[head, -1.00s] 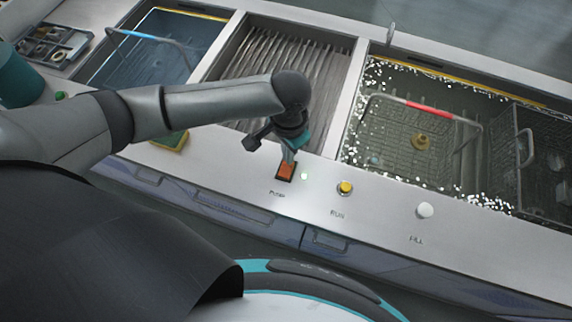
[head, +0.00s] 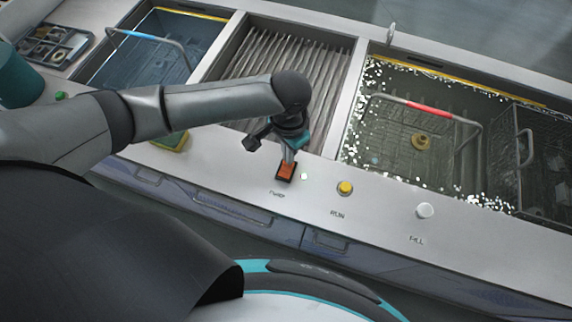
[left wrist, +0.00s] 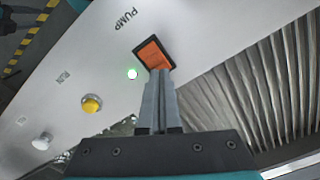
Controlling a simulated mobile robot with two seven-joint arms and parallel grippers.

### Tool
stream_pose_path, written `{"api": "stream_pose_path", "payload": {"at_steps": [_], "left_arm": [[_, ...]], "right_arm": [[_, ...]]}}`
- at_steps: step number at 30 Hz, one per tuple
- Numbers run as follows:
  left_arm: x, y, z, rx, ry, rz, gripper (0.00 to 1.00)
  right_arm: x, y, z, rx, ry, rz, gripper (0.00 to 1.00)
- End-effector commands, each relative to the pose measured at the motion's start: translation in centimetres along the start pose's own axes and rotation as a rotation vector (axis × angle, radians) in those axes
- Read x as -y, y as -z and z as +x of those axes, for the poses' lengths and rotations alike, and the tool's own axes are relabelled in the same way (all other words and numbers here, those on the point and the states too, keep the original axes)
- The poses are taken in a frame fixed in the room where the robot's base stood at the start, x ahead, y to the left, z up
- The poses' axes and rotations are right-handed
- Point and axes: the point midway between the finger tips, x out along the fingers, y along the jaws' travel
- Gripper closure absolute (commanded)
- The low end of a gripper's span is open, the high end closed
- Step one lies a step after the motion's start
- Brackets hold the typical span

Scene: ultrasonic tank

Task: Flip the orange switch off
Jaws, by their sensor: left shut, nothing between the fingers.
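The orange rocker switch (head: 286,171) sits in a black frame on the white front panel, above the label PUMP. My right gripper is not in view.
A yellow RUN button (head: 345,188) and a white FILL button (head: 424,210) are on the panel to the right. Behind are a ribbed drainer (head: 290,60), a bubbling tank with a wire basket (head: 420,115), and a water basin (head: 150,55). A yellow-green sponge (head: 172,142) lies left.

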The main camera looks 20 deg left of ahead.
Motion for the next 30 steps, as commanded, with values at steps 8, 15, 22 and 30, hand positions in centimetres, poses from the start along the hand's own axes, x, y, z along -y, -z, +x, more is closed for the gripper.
{"api": "stream_pose_path", "payload": {"at_steps": [8, 15, 22, 30], "left_arm": [[0.01, 0.00, 0.00, 0.000, 0.000, 0.000, 1.00], [0.01, -0.01, 0.04, 0.000, 0.000, 0.000, 1.00], [0.01, -0.01, 0.36, 0.000, 0.000, 0.000, 1.00], [0.00, 0.00, 0.77, 0.000, 0.000, 0.000, 1.00]], "right_arm": [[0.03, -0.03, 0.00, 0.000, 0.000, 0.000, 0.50], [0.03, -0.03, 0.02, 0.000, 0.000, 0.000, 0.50], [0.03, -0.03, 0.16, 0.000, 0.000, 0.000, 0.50], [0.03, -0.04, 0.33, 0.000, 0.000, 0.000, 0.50]]}}
